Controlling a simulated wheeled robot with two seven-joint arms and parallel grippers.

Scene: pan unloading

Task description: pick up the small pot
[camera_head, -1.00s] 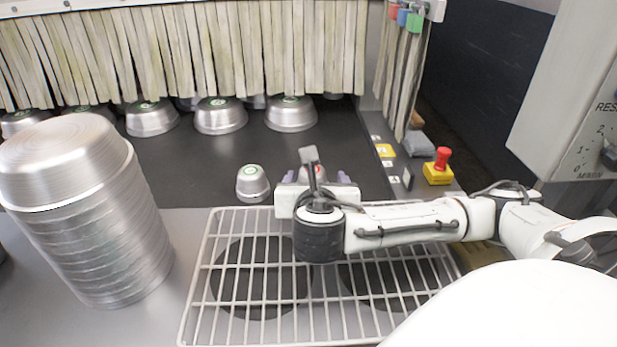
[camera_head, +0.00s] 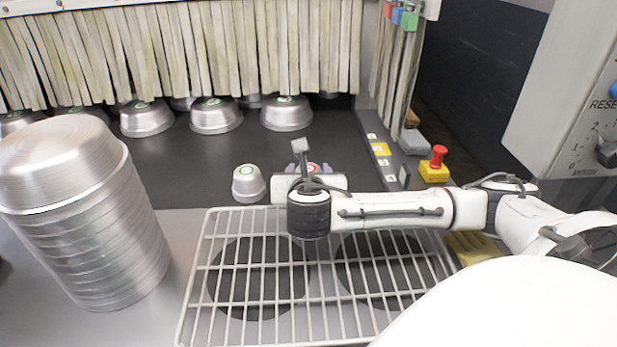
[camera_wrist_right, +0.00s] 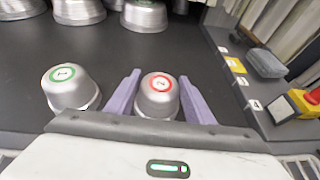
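Two small silver pots stand on the dark belt. One has a red-ringed label (camera_wrist_right: 158,98); in the head view only its top (camera_head: 313,169) shows behind my gripper. The other has a green-ringed label (camera_head: 249,184) and stands to its left; it also shows in the right wrist view (camera_wrist_right: 72,88). My right gripper (camera_head: 310,172) is at the red-labelled pot, with one purple finger on each side of it. In the right wrist view the fingers (camera_wrist_right: 158,85) are open and close to its sides; contact is unclear. My left gripper is out of view.
A tall stack of silver pans (camera_head: 105,235) stands at the left. A wire rack (camera_head: 240,312) lies in front of the belt. Larger bowls (camera_head: 217,116) stand near the strip curtain (camera_head: 200,50). A red emergency button (camera_head: 438,157) is at the right.

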